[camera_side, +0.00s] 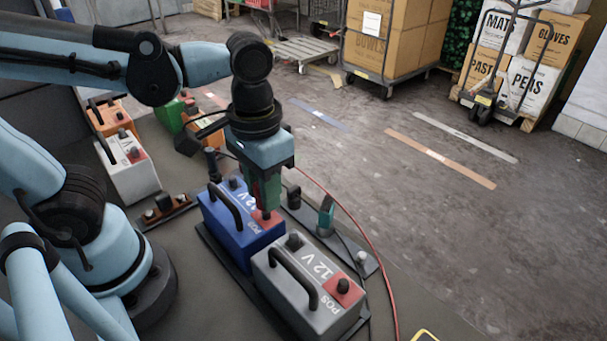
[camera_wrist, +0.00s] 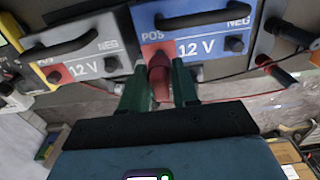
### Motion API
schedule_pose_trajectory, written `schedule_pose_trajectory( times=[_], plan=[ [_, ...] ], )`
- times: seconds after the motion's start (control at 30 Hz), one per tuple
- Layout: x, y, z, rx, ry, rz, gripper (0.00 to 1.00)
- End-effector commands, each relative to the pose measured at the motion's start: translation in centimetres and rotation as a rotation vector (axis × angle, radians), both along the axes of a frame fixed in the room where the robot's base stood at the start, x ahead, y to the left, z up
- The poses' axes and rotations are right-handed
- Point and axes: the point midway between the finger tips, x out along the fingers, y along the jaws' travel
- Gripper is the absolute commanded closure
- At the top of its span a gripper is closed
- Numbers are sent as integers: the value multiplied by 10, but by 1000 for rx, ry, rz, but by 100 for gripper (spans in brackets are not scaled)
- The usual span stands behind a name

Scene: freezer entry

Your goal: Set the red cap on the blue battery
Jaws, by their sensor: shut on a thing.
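The blue battery (camera_side: 225,220) stands upright on a dark tray, with a black handle and a red POS patch; its front edge also shows at the top of the wrist view (camera_wrist: 202,19). My gripper (camera_side: 265,204) points down over the POS corner. In the wrist view its green fingers (camera_wrist: 158,78) are shut on the red cap (camera_wrist: 160,80). The cap is at the POS terminal, in line with the red patch. The fingers and cap hide the terminal, so I cannot tell whether the cap is seated or just above it.
A grey battery (camera_side: 287,292) stands close beside the blue one. Behind are a clamp (camera_side: 326,216) and a red cable (camera_side: 352,215). A white battery (camera_side: 132,178) and a green battery (camera_side: 168,117) stand farther left. Open floor lies right; carts with boxes (camera_side: 395,38) stand far back.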

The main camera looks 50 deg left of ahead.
Motion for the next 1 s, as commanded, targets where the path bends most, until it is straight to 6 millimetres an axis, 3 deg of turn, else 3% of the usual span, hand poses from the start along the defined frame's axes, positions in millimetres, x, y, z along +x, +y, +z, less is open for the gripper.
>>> schedule_pose_trajectory(
  times=[1.0],
  plan=[
    [0,0,-14,0,0,0,99]
  ],
)
